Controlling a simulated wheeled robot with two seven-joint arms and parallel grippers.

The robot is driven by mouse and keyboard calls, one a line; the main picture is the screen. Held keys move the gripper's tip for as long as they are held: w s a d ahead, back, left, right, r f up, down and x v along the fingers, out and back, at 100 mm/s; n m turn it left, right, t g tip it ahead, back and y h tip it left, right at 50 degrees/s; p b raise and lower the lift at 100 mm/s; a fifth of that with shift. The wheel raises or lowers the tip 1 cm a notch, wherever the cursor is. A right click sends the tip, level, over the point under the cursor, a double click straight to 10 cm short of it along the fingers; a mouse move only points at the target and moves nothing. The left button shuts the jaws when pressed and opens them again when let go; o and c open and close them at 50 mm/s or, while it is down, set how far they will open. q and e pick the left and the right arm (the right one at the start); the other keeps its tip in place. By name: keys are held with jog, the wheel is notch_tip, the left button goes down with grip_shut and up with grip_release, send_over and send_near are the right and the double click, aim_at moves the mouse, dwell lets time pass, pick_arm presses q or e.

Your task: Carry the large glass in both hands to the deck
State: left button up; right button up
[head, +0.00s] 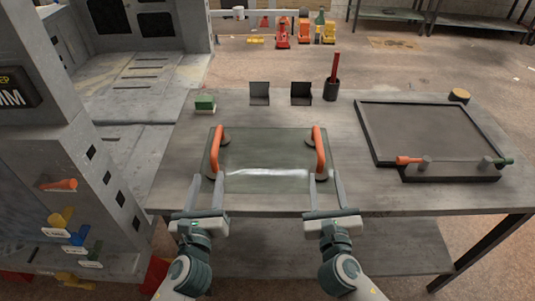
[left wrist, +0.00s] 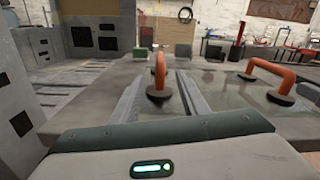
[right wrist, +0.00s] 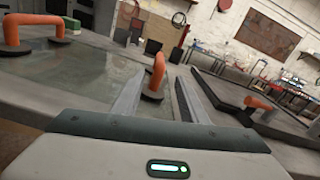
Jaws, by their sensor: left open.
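The large glass (head: 265,155) is a clear greenish pane lying flat on the grey bench. Two upright orange handles stand on dark round pads, a left handle (head: 216,152) and a right handle (head: 320,152). My left gripper (head: 206,180) is open at the pane's near left; in the left wrist view the left handle (left wrist: 159,72) shows between its fingers. My right gripper (head: 323,177) is open at the near right; in the right wrist view the right handle (right wrist: 157,74) shows between its fingers. Neither gripper holds anything. A dark rimmed board (head: 372,147), possibly the deck, lies on the right.
Behind the pane stand two dark brackets (head: 260,94), a black cup (head: 331,90) with a red rod and a green block (head: 205,103). Bare bench separates pane and board. A grey machine (head: 60,150) stands left.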

aim_at(214, 141)
pick_arm(q)
jog(key=w, duration=1.5)
jog(key=shift+d, duration=0.15)
pick_arm(e)
jog(key=w, duration=1.4)
jog(key=shift+w+d, duration=0.15)
jog(key=shift+w, duration=0.25)
pick_arm(q)
jog(key=shift+c, duration=0.6)
pick_arm(e)
jog(key=shift+c, duration=0.6)
pick_arm(q)
grip_shut()
pick_arm(e)
grip_shut()
pick_arm(q)
jog(key=shift+f, duration=0.1)
pick_arm(e)
jog(key=shift+d, duration=0.1)
pick_arm(q)
jog(key=shift+r, duration=0.2)
pick_arm(e)
jog(key=shift+w+r, duration=0.1)
jog(key=shift+r, duration=0.05)
